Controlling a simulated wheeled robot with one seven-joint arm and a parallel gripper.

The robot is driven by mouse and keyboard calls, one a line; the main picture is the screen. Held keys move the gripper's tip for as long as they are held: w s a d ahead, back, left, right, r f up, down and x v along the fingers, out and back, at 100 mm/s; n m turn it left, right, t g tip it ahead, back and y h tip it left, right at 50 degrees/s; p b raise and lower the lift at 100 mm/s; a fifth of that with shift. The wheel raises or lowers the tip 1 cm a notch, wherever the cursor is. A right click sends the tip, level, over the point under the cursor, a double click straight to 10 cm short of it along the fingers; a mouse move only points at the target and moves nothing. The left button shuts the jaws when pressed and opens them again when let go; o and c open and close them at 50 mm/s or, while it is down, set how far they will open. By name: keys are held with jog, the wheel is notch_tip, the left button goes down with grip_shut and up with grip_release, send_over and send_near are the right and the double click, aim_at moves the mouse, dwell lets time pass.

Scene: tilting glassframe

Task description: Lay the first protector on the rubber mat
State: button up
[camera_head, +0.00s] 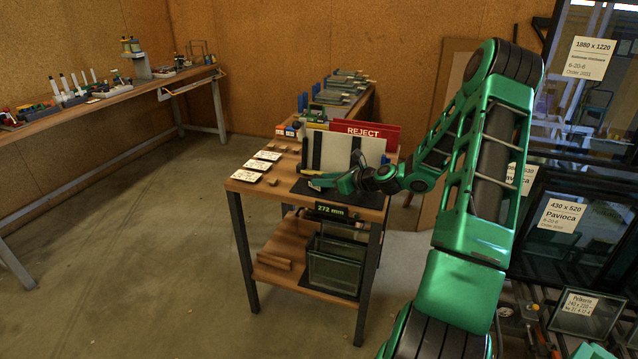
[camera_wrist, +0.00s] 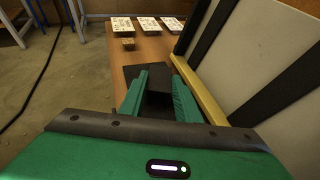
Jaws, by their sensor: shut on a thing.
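My gripper (camera_head: 322,182) is over the front of the wooden table, low above the black rubber mat (camera_head: 299,187). In the wrist view its green fingers (camera_wrist: 158,98) are shut on a dark block-like protector (camera_wrist: 158,82), which sits between them. The mat also shows in the wrist view (camera_wrist: 131,71), as a dark patch around and beyond the fingertips. The protector's underside is hidden, so I cannot tell whether it touches the mat. In the head view the protector is too small to make out.
A pale board with black stripes (camera_head: 336,150) leans close beside my gripper, with a wooden strip (camera_wrist: 212,103) along its foot. Three printed white cards (camera_head: 258,165) and small wooden blocks (camera_head: 271,181) lie on the table. A red REJECT sign (camera_head: 365,130) stands behind. Glass panes (camera_head: 334,264) stand on the lower shelf.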

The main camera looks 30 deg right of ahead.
jog(key=o, duration=1)
jog(key=shift+f, duration=0.1)
